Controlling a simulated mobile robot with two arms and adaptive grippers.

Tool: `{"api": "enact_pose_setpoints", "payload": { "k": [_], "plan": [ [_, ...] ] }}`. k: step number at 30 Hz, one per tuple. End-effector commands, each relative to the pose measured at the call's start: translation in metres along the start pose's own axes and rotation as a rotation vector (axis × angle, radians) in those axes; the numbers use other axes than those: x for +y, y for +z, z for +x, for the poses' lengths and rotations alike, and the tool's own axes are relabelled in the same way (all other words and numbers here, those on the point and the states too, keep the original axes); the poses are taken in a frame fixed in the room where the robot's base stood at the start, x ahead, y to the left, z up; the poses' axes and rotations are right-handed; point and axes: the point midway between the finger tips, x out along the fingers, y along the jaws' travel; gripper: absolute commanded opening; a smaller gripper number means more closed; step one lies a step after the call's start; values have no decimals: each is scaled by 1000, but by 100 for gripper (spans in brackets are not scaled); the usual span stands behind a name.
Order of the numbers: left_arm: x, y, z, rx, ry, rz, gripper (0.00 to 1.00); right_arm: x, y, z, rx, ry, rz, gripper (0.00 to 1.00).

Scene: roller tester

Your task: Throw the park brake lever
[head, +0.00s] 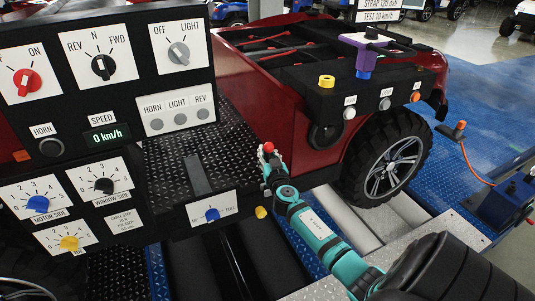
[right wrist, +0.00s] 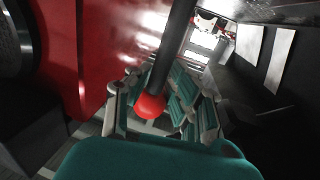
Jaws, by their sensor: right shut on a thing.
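The park brake lever shows as a red ball knob (head: 268,147) in the head view, beside the black control panel and near the red vehicle body. In the right wrist view its black rod (right wrist: 176,45) runs down to the red ball (right wrist: 150,106). My right gripper (head: 269,165) reaches in from the lower right and is shut on the lever at its knob end. In the right wrist view its fingers (right wrist: 160,108) stand on both sides of the rod and ball. The lever's base is hidden in the head view. My left gripper is not in view.
The control panel (head: 120,85) with knobs and a speed display reading 0 km/h stands at the left. A lower panel with a blue knob (head: 211,214) is left of the gripper. The vehicle's wheel (head: 395,165) and red body (head: 255,90) are close behind.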

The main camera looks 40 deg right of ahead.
Motion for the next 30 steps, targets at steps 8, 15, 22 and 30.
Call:
{"api": "enact_pose_setpoints", "payload": {
  "k": [8,15,22,30],
  "plan": [
    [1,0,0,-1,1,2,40,1,-2,0,3,1,4,0],
    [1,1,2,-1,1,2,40,12,-2,2,-9,2,73,0],
    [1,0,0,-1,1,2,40,34,0,7,-38,2,225,0],
    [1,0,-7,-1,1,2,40,57,9,12,-74,0,406,0]
  ]
}}
